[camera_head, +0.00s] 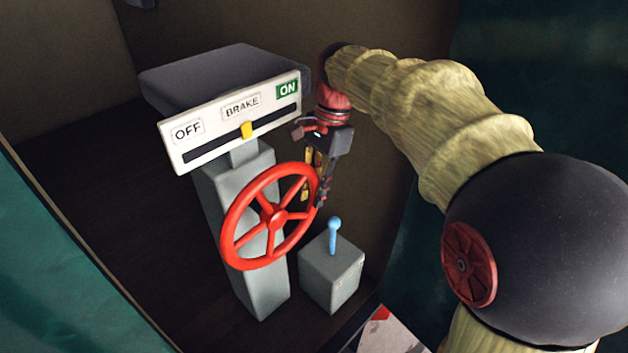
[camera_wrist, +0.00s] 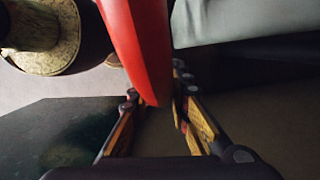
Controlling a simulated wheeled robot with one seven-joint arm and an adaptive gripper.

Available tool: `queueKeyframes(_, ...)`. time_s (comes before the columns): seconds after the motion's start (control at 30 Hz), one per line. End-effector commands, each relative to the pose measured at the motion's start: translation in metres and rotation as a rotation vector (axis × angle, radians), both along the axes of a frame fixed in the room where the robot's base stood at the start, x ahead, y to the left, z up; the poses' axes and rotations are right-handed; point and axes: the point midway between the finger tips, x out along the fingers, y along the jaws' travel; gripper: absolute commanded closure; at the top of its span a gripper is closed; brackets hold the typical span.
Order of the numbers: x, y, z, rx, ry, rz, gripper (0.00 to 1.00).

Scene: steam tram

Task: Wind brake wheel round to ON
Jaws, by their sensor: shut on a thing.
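The red brake wheel (camera_head: 273,217) stands upright on a grey pedestal, with spokes from a central hub. My gripper (camera_head: 318,192) is at the wheel's right rim in the head view, shut on that rim. In the wrist view the red rim (camera_wrist: 138,50) runs down between the two fingers of my gripper (camera_wrist: 155,112). Above the wheel, a white plate (camera_head: 178,160) reads OFF at left, BRAKE in the middle and ON in green at right. Its yellow marker (camera_head: 247,130) sits around the middle of the black slot, between OFF and ON.
A grey box (camera_head: 331,277) with a blue-knobbed lever (camera_head: 334,235) stands close to the right of the wheel, below my gripper. A dark flat-topped block (camera_head: 220,72) is behind the plate. Teal walls (camera_head: 70,270) close in at left and right.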

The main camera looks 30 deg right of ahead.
Motion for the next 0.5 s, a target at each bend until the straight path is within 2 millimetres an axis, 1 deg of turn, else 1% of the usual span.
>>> queueKeyframes(0.3, -0.001, 0.002, -0.025, 0.237, 0.080, -0.003, 1.00)
queueKeyframes(0.5, -0.002, 0.007, -0.037, 0.348, 0.115, -0.002, 1.00)
